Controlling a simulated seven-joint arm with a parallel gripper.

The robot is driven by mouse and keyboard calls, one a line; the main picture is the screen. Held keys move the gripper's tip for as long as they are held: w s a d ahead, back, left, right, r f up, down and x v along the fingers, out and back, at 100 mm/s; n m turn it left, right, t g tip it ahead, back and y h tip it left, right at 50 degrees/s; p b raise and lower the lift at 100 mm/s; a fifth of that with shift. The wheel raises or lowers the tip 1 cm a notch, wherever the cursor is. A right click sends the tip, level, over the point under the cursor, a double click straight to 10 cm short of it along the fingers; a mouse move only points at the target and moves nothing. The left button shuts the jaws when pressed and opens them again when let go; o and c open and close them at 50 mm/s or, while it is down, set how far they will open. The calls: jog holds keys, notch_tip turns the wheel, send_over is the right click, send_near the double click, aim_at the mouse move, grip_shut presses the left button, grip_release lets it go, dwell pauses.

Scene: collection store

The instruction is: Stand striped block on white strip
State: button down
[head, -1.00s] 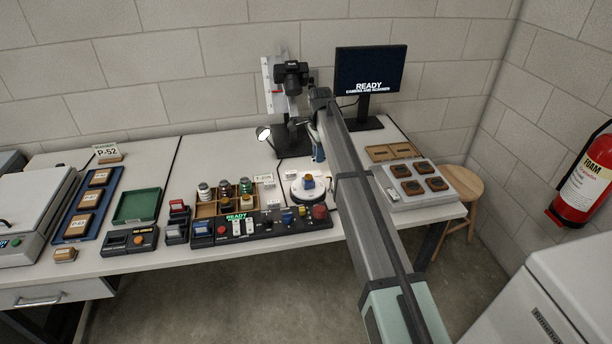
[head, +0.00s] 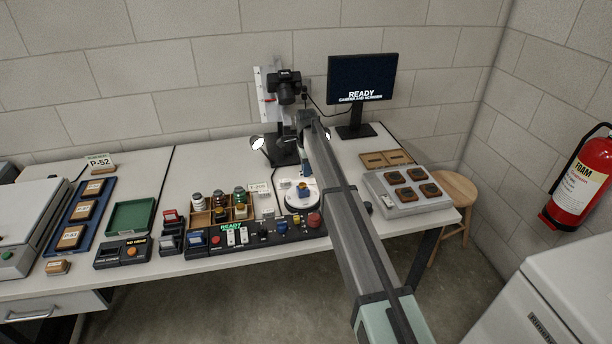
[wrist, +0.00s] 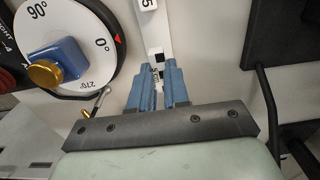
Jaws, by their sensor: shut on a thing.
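My gripper (wrist: 159,68) shows in the wrist view with its two blue fingers close together, shut on a small black-and-white striped block (wrist: 156,54). The block shows at the fingertips and is mostly hidden between the fingers. A white strip (wrist: 153,28) runs from the top edge of the wrist view to behind the block. I cannot tell whether the block touches it. In the head view my arm hides the block, and the fingers are not clear.
A white turntable (wrist: 35,72) with degree marks carries a blue block (wrist: 62,60) with a gold knob, left of the fingers. In the head view, a camera stand (head: 284,150) and a monitor (head: 361,80) stand behind. A control panel (head: 262,235) lies along the front edge.

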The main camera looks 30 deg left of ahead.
jog(key=shift+f, duration=1.4)
jog(key=shift+f, duration=0.1)
jog(key=c, duration=1.1)
grip_release()
notch_tip(320, 180, up, 12)
